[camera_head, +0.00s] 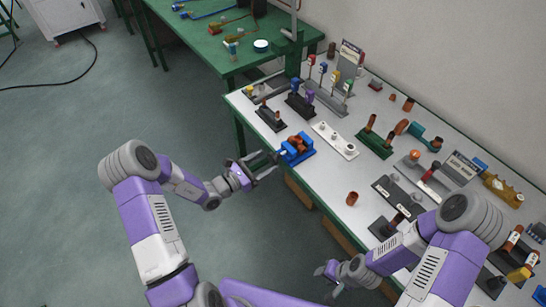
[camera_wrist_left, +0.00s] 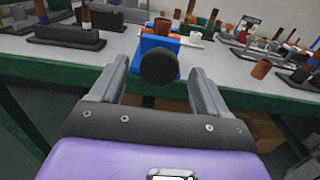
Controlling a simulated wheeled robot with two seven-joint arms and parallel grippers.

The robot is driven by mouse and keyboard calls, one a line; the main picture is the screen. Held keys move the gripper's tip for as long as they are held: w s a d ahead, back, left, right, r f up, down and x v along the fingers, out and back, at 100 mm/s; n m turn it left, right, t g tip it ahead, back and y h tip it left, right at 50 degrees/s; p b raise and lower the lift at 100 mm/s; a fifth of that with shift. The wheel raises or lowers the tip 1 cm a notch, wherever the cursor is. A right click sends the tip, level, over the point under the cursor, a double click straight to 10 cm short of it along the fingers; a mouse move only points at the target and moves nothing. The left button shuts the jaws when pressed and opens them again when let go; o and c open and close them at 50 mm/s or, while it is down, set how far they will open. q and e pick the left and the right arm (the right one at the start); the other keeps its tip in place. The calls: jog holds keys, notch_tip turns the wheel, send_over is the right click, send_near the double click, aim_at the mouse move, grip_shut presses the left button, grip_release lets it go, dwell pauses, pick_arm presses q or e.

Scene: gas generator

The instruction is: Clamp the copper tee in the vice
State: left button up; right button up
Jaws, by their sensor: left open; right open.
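The blue vice (camera_head: 301,152) stands at the near edge of the white-topped bench, and its blue body also shows in the left wrist view (camera_wrist_left: 152,43). The copper tee (camera_head: 297,142) sits at the vice jaws; I cannot tell how tightly they hold it. It shows as brown pipe in the wrist view (camera_wrist_left: 162,26). A dark round knob (camera_wrist_left: 158,67) on the vice's near side appears between my left fingers. My left gripper (camera_head: 266,168) is open just off the bench edge, facing the vice. My right gripper (camera_head: 331,273) is open and empty, low beside the bench front.
A white block with round fittings (camera_head: 334,141) lies right of the vice. A dark rack (camera_head: 270,118) stands behind it to the left. A loose copper piece (camera_head: 352,198) stands near the front edge. Bare bench top lies between it and the vice.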

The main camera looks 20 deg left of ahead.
aim_at(271, 160)
pick_arm(q)
jog(key=shift+x, duration=2.05)
jog(key=c, duration=0.9)
jog(key=shift+c, duration=0.3)
jog(key=shift+b, duration=0.3)
